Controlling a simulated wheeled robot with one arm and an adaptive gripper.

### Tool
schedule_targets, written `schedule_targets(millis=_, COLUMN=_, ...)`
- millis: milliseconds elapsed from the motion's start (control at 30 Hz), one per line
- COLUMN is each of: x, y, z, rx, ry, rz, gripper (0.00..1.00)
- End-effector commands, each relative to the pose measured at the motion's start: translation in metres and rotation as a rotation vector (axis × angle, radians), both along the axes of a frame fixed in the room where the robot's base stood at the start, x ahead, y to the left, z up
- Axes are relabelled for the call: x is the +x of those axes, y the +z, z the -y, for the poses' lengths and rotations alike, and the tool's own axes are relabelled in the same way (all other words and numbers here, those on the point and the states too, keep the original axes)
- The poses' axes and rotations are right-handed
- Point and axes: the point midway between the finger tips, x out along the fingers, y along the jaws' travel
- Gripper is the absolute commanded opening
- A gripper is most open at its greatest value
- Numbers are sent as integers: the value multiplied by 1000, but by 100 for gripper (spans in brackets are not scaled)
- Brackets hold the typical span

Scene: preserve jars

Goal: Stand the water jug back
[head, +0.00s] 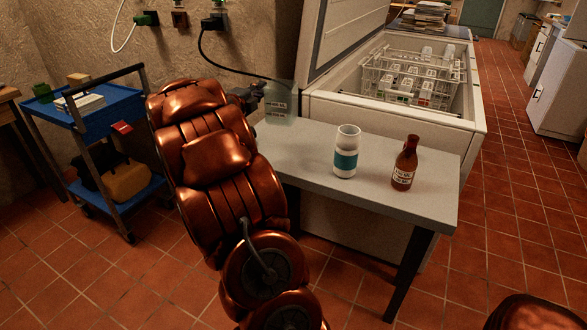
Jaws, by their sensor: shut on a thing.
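The water jug (281,107) is a pale, see-through container with a small label, at the back left end of the grey table (315,160). It looks upright. My gripper (262,93) is dark and small in the view, at the jug's upper left side, shut on it. My copper arm hides much of the gripper and the table's left end. I cannot tell whether the jug's base touches the table.
An open chest freezer (390,118) with a wire basket (412,75) is behind. A blue trolley (88,112) stands left. The table's middle is clear.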

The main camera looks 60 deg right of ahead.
Motion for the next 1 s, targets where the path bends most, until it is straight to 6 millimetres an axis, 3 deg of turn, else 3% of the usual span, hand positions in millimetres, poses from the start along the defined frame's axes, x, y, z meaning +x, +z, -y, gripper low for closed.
schedule_targets(millis=100, x=-25, y=-17, z=12, rx=-2, ry=-76, rz=-1, gripper=0)
schedule_targets(millis=267, x=-39, y=-22, z=17, rx=0, ry=-121, rz=0, gripper=0)
schedule_targets(millis=667, x=-40, y=-26, z=18, rx=1, ry=-126, rz=-3, gripper=0)
schedule_targets(millis=1000, x=-40, y=-74, z=18, rx=2, ry=-125, rz=-5, gripper=0)
